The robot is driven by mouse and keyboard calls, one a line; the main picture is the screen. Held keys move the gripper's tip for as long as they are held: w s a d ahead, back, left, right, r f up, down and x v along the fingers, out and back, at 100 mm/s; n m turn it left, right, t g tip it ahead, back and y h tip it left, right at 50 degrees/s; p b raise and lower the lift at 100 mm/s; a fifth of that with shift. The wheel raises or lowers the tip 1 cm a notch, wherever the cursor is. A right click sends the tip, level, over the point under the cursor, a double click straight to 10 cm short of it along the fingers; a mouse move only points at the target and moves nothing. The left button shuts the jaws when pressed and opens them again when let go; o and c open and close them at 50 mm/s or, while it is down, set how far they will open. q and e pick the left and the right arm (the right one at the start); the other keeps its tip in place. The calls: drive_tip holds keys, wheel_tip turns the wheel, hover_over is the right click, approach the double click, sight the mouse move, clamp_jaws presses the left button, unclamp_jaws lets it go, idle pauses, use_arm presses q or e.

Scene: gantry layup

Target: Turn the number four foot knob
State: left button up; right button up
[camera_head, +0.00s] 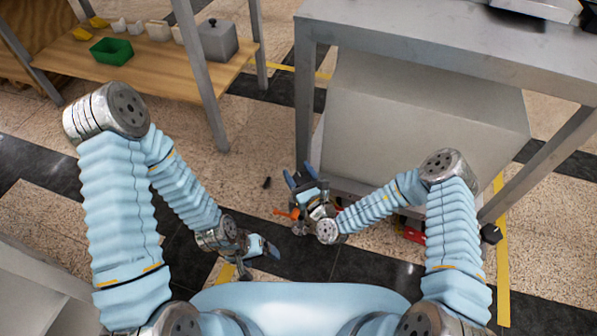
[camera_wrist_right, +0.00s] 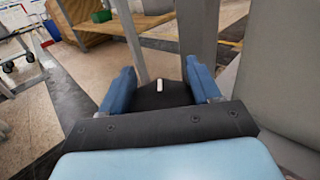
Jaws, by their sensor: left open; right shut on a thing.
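My right gripper (camera_head: 300,178) is low by the foot of the grey bench's near-left leg (camera_head: 304,110). In the right wrist view its blue fingers (camera_wrist_right: 164,88) are on both sides of a black knob (camera_wrist_right: 176,98) with a short white mark on top, and they are shut on it. A grey post rises just behind the knob. No number can be read on it. My left gripper (camera_head: 268,248) is open and empty, low over the dark floor stripe. Another black knob (camera_head: 490,233) shows by the bench's right leg.
A large grey box (camera_head: 410,125) fills the space under the bench top (camera_head: 450,45). A wooden table (camera_head: 150,65) at upper left holds a green bin (camera_head: 111,51) and a grey box (camera_head: 217,41). Red parts (camera_head: 413,235) lie low behind my right arm. Floor between is open.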

drive_tip(key=o, duration=1)
drive_tip(key=shift+s, duration=0.1)
drive_tip(key=v, duration=1.3)
drive_tip(key=shift+s+d, duration=0.2)
drive_tip(key=shift+s, duration=0.05)
